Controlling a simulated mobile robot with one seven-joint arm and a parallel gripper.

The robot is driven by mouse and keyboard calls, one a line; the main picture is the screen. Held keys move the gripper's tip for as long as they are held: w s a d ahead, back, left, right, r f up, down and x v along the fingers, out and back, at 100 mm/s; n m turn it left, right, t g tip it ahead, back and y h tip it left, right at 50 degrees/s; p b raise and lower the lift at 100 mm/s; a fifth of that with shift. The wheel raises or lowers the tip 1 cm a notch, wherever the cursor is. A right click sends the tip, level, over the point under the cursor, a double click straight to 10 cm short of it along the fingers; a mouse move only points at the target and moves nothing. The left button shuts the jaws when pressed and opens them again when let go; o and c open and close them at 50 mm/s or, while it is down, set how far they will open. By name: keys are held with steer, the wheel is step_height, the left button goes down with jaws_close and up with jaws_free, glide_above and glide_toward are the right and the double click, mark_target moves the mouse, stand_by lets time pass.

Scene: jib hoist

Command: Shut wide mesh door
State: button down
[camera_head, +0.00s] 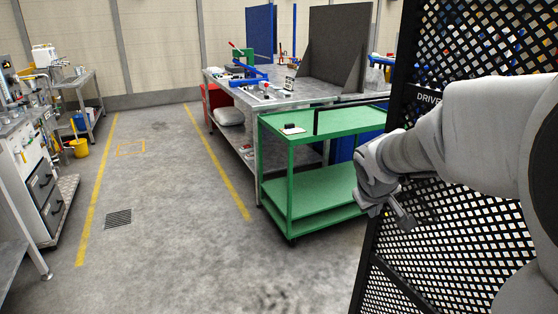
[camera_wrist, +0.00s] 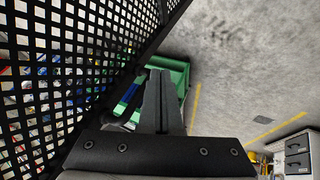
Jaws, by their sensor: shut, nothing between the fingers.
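The wide mesh door (camera_head: 440,255) is a black perforated panel in a black frame, standing at the right of the head view. A sign beginning "DRIVE" shows near its upper left. In the wrist view the mesh door (camera_wrist: 151,46) fills the left side. My gripper (camera_head: 407,222) is in front of the door near its left edge, partly hidden by my wrist. In the wrist view my gripper's fingers (camera_wrist: 159,82) are together with nothing between them. A dark bar beside them may be a handle; I cannot tell whether they touch it.
A green two-shelf cart (camera_head: 310,190) stands just left of the door's edge. Behind it is a grey workbench (camera_head: 215,78) with tools and a dark upright panel (camera_head: 338,45). Cabinets with drawers (camera_head: 45,185) line the left. The floor between is clear.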

steer(key=b+x, duration=0.2)
steer(key=x, duration=0.4)
steer(key=b, duration=0.2)
glide_toward(381, 229)
step_height(381, 229, down, 4)
steer(key=w, duration=0.2)
steer(key=shift+w+d, duration=0.2)
steer(key=shift+d, duration=0.5)
